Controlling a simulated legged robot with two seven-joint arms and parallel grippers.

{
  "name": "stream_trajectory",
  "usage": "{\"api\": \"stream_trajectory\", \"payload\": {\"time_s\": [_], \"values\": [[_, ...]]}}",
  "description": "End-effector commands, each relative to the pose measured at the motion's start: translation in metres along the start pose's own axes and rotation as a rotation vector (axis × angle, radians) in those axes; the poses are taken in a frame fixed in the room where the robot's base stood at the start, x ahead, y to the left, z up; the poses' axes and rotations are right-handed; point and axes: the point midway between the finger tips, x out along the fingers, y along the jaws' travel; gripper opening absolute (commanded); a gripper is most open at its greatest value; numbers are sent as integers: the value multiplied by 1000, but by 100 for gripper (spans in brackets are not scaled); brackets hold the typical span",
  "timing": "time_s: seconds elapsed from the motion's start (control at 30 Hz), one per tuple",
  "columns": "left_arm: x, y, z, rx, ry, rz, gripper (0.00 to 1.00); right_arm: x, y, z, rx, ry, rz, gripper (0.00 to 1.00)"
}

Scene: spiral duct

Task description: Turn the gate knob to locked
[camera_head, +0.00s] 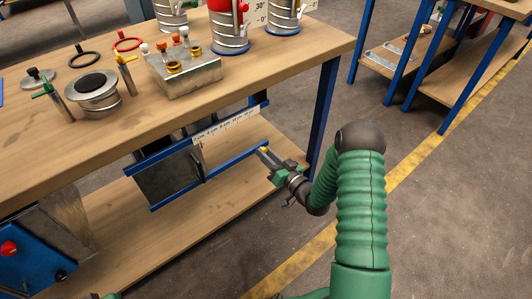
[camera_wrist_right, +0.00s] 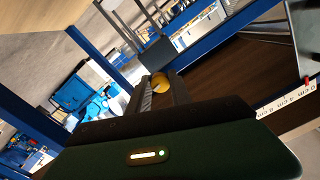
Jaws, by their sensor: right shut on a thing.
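The gate knob (camera_wrist_right: 160,84) is a small round brass-yellow piece between the fingers of my right gripper (camera_wrist_right: 163,92) in the right wrist view. In the head view my right gripper (camera_head: 266,153) reaches from the right to the right end of the blue-railed gate unit (camera_head: 208,178) under the bench top. It is shut on the knob, of which only a small yellow spot shows there. Whether the knob stands at locked cannot be read. A grey gate plate (camera_head: 170,186) and a white ruler scale (camera_head: 225,128) are on the unit.
The wooden bench top (camera_head: 110,150) lies above the gate unit, with a blue leg (camera_head: 323,115) just behind my right gripper. A metal block (camera_head: 185,78) and a round duct fitting (camera_head: 96,95) stand on top. Open floor (camera_head: 435,210) lies to the right.

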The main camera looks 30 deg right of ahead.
Motion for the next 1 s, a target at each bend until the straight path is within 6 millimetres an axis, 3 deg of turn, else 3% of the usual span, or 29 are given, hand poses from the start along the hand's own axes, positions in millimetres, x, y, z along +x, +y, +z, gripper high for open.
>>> {"api": "stream_trajectory", "payload": {"time_s": [0.4,0.43,0.6,0.87,1.0], "values": [[0,0,0,0,0,0,36,-2,2,2,8,-6,6,0],[0,0,0,0,0,0,36,-2,2,2,8,-6,6,26],[0,0,0,0,0,0,36,-1,2,2,7,-4,5,47],[-1,0,0,0,0,0,36,-1,1,0,6,-1,2,47],[-5,0,-1,0,0,0,36,-12,1,-1,7,-3,3,47]]}}
